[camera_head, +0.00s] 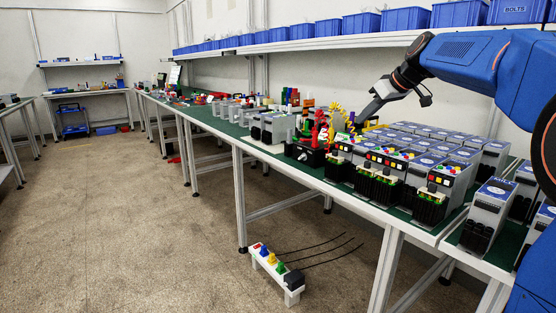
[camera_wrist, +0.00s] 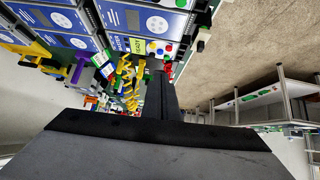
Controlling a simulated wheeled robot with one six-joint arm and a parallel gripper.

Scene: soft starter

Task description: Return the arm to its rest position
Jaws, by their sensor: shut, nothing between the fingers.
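My blue arm (camera_head: 468,60) reaches in from the right edge of the head view, above the green-topped workbench. My gripper (camera_head: 368,112) points down and to the left over the bench. It is shut and holds nothing. In the wrist view the dark fingers of my gripper (camera_wrist: 160,90) lie together in the middle of the picture. Below the gripper in the head view are yellow parts (camera_head: 338,112) and a red part (camera_head: 320,128); whether the fingertips touch anything there I cannot tell.
Rows of grey soft starter units (camera_head: 425,150) crowd the near bench. A shelf (camera_head: 370,41) with blue bins (camera_head: 405,19) runs along the wall above. A small white rack (camera_head: 275,266) with coloured buttons stands on the floor. The floor (camera_head: 130,220) at left is clear.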

